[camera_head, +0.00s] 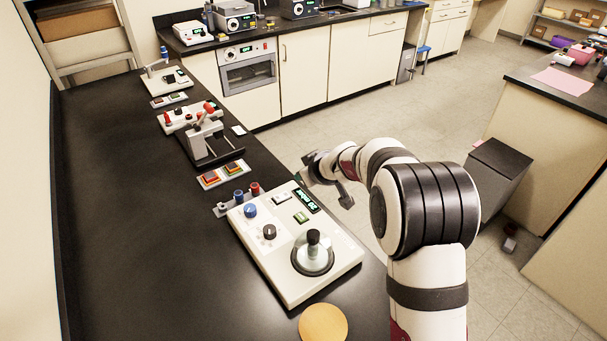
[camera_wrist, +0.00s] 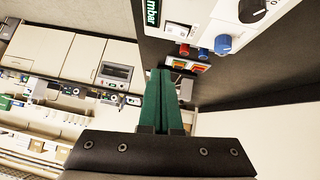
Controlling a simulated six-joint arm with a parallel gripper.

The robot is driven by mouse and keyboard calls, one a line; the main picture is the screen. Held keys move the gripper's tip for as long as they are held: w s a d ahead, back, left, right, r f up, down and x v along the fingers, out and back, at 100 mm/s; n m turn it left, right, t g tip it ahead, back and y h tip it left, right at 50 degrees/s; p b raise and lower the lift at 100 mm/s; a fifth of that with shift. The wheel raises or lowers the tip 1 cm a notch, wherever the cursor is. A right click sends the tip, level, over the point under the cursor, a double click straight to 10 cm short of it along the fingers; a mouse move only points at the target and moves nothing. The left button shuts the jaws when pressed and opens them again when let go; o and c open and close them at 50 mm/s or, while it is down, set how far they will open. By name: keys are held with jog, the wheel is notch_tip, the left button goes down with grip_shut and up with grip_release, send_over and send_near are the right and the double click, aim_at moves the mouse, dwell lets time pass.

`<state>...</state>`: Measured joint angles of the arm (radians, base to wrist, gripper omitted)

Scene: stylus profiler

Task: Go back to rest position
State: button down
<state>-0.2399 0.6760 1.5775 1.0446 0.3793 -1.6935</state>
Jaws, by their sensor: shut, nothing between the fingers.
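My gripper (camera_head: 300,177) is at the right edge of the black bench in the head view, beside the display end of a white control box (camera_head: 318,262). In the wrist view, my gripper's two green fingers (camera_wrist: 160,75) are pressed together with nothing between them. The gripper appears raised and touching nothing. The control box has a blue knob, a black knob, a round black-handled part and a lit green display; part of it also shows at the top of the wrist view (camera_wrist: 185,12).
Behind the box stand red and blue capped pieces (camera_head: 239,198), a small tray of coloured squares (camera_head: 221,174) and a grey-framed device (camera_head: 212,155). A round wooden disc (camera_head: 323,324) lies at the front. The bench's left side is bare; open floor lies to the right.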

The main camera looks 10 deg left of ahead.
jog(key=shift+s+d+r, duration=0.2)
dwell(0.3)
